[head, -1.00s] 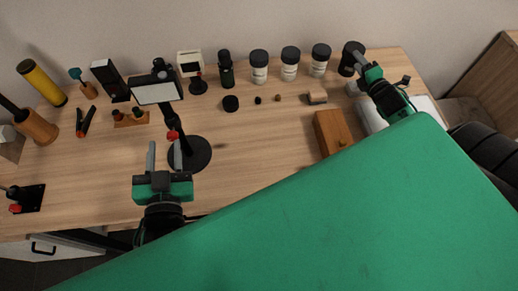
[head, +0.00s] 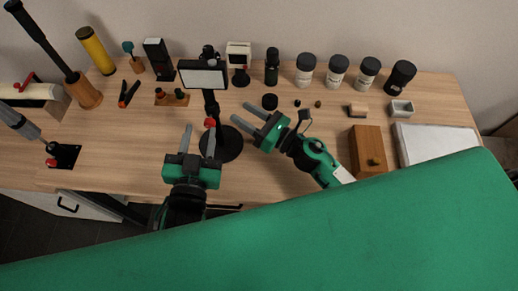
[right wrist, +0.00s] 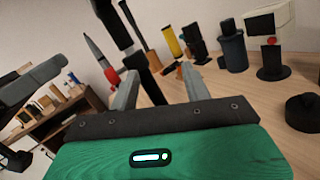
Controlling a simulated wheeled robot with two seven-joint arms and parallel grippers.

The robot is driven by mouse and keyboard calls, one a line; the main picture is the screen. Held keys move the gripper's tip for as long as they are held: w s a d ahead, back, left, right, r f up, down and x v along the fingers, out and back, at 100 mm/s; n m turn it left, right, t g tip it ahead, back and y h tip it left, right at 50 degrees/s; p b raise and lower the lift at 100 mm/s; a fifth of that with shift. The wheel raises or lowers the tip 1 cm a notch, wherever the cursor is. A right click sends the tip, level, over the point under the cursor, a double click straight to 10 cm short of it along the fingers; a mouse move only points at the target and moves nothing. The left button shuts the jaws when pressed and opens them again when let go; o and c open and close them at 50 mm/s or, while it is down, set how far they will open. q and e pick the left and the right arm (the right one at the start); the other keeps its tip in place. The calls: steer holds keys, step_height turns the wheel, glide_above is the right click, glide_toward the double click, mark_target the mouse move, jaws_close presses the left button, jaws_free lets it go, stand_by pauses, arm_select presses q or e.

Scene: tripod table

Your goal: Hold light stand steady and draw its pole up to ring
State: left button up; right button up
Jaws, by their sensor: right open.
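The light stand has a pale lamp panel (head: 204,76) on top, a dark pole (head: 210,103) with a red knob (head: 210,122), and a round black base (head: 230,145) on the table. I cannot make out a ring on the pole. My left gripper (head: 199,134) is open, its fingers pointing at the stand from the front, just left of the base; contact cannot be told. My right gripper (head: 239,111) is open and empty, right of the pole and apart from it. In the right wrist view a dark pole (right wrist: 130,40) stands beyond its open fingers (right wrist: 160,78).
A wooden box (head: 366,150) and a white tray (head: 435,143) lie to the right. A row of jars (head: 337,70) lines the back. A small black cylinder (head: 270,101) sits just behind my right gripper. A yellow cylinder (head: 97,50) stands back left.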

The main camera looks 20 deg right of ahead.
mark_target(207, 99)
steer(key=s+f+n, duration=0.1)
steer(key=s+f, duration=0.1)
steer(key=s+d+f+n+g, duration=0.1)
steer(key=s+f, duration=0.1)
steer(key=f, duration=0.1)
steer(key=s+f+n, duration=0.1)
steer(key=s+f, duration=0.1)
steer(key=f, duration=0.1)
steer(key=shift+s+d+f+n+g+h, duration=0.2)
steer(key=shift+n+g+h, duration=0.1)
steer(key=shift+n+h, duration=0.1)
steer(key=x, duration=1.3)
steer(key=shift+w+a+f, duration=0.1)
steer(key=shift+w+a, duration=0.1)
steer(key=shift+a, duration=0.1)
jaws_close()
arm_select(q)
steer(key=shift+o, duration=0.6)
steer(key=w+d+h, duration=0.1)
steer(key=w, duration=0.2)
steer(key=w+d+g+h, duration=0.1)
steer(key=w, duration=0.3)
steer(key=w+d+h, duration=0.1)
steer(key=w, duration=0.3)
steer(key=shift+w+d+m+g+h, duration=0.15)
steer(key=shift+d+m+g+h, duration=0.15)
steer(key=shift+d+m+g, duration=0.1)
